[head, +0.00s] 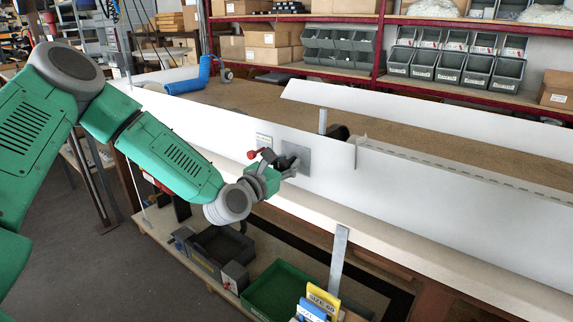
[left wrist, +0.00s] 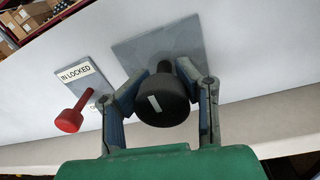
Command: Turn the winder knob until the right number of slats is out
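The winder knob (left wrist: 164,100) is black with a white mark on its face. It stands out from a grey square plate (left wrist: 158,48), which also shows on the white panel in the head view (head: 297,159). My left gripper (left wrist: 166,78) has one finger on each side of the knob, and both fingertips appear to touch it. In the head view my left gripper (head: 284,167) is at the plate and hides most of the knob. A red-knobbed lever (left wrist: 70,119) sits left of it by a label (left wrist: 75,73) reading "IN LOCKED". I cannot make out individual slats. My right gripper is not in view.
The long white panel (head: 420,190) runs along the front of the bench. A metal post (head: 339,258) stands below. A green tray (head: 278,290) and grey bins are on the lower shelf. A blue cylinder (head: 187,86) lies at the bench's far left.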

